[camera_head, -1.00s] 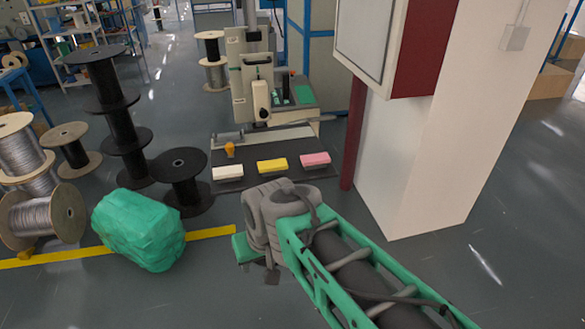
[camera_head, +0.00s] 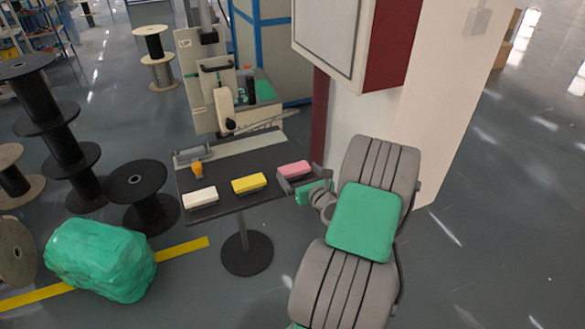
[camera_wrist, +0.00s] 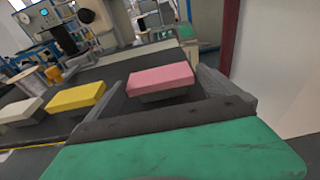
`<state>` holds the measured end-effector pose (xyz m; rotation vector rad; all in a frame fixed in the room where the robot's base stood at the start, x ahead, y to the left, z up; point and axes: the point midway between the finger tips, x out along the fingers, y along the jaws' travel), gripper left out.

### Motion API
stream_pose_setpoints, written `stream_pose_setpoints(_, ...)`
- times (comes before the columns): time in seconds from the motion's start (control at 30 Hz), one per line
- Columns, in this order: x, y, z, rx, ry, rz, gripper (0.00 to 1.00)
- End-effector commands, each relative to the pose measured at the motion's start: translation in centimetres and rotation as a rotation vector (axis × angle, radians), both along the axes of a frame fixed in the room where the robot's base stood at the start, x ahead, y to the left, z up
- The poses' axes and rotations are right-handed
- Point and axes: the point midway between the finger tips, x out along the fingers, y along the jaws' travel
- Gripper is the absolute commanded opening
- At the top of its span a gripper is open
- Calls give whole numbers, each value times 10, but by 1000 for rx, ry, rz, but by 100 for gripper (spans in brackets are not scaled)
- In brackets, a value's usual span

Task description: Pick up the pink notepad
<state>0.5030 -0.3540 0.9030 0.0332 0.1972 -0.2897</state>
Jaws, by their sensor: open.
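The pink notepad (camera_head: 294,170) lies near the right end of a dark table (camera_head: 233,204). In the wrist view the pink notepad (camera_wrist: 160,79) sits just ahead of my gripper, roughly between the finger lines. My gripper (camera_head: 299,181) is at the table's right edge, close to the notepad. In the wrist view my gripper (camera_wrist: 160,92) has its fingers apart, one on each side. It is open and holds nothing. From the head view the fingertips are small, and I cannot tell whether they touch the notepad.
A yellow notepad (camera_head: 250,183) and a white one (camera_head: 200,198) lie left of the pink one. An orange object (camera_head: 197,169) stands behind them. A machine (camera_head: 215,95) stands behind the table. A white pillar (camera_head: 400,120) with a wall cabinet (camera_head: 335,35) rises close on the right.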

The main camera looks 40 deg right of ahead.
Motion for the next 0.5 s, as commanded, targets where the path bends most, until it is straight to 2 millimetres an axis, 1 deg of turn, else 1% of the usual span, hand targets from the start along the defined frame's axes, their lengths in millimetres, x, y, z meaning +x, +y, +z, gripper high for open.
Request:
stream_pose_setpoints(0.03, 10, 0, -2, 0, 1, 5, 100)
stream_pose_setpoints(0.1, 22, -4, -4, -2, 1, 5, 100)
stream_pose_setpoints(0.2, 31, -7, -7, -2, 1, 5, 100)
stream_pose_setpoints(0.4, 32, -7, -7, -3, 1, 5, 100)
stream_pose_setpoints(0.5, 32, -7, -7, -3, 1, 5, 93)
